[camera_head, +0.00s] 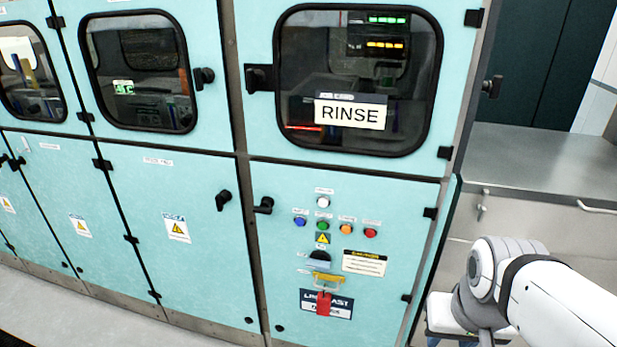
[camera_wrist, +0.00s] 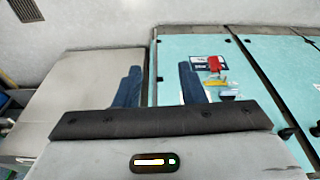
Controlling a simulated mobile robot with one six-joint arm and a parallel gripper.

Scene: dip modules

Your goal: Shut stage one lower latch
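Two black lower latches show in the head view. One latch (camera_head: 222,200) sits at the upper right of a teal lower door (camera_head: 165,235) and is tilted diagonally. The other latch (camera_head: 264,205) sits at the upper left of the lower door with buttons (camera_head: 380,205), its handle roughly level. Both doors look flush with the frame. The labels are too small to tell which is stage one. My gripper (camera_wrist: 159,67) is open and empty, its two dark blue fingers apart in the wrist view.
Buttons, a yellow handle (camera_head: 327,279) and a hanging red tag (camera_head: 324,303) stand out on the right lower door. Above is a window door marked RINSE (camera_head: 350,114). A grey counter (camera_head: 545,165) stands at right. My white arm fills the lower right.

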